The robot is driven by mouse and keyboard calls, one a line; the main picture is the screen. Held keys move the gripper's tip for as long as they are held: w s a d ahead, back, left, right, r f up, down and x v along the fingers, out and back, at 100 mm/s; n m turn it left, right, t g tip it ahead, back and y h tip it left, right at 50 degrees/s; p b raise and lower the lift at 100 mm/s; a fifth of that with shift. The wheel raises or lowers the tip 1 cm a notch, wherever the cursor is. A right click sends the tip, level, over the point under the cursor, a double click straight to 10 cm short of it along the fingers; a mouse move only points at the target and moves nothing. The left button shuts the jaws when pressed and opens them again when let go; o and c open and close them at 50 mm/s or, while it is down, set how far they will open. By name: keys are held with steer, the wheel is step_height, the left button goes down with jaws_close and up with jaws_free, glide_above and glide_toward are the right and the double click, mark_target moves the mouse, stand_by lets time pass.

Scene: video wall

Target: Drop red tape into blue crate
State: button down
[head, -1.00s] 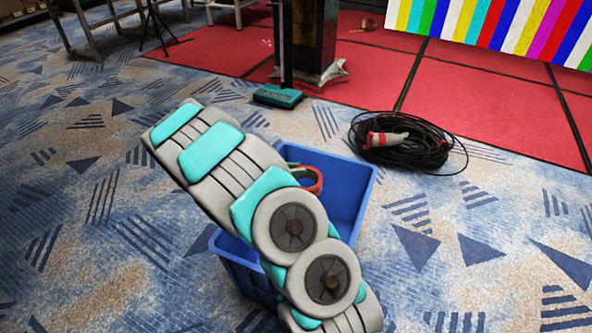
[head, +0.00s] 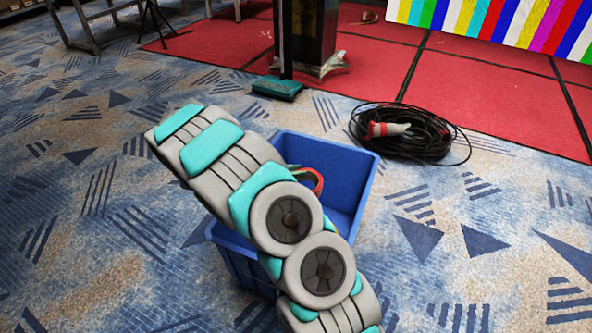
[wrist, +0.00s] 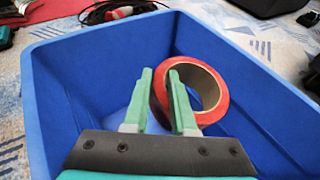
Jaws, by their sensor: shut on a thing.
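The blue crate (head: 352,172) stands on the carpet, partly hidden behind my arm in the head view. Its blue wall (wrist: 62,95) surrounds my gripper in the wrist view. The red tape (head: 317,181) shows as a roll beside my arm, within the crate's outline. In the wrist view the red tape (wrist: 218,104) stands on edge, with its brown core showing. My gripper (wrist: 161,78) is shut on the roll's left wall, one green finger outside and one in the hole. In the head view my arm hides most of the gripper.
A coil of black cable (head: 440,150) with a red and white plug lies behind the crate, to the right. A teal-topped item (head: 277,88) lies at the foot of a dark stand (head: 308,35). Carpet is clear to the left and right.

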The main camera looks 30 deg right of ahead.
steer(key=c, duration=0.7)
jaws_free()
steer(key=shift+o, duration=0.2)
steer(key=shift+a, duration=0.1)
steer(key=v, duration=0.7)
steer(key=shift+a, duration=0.3)
steer(key=shift+r, duration=0.15)
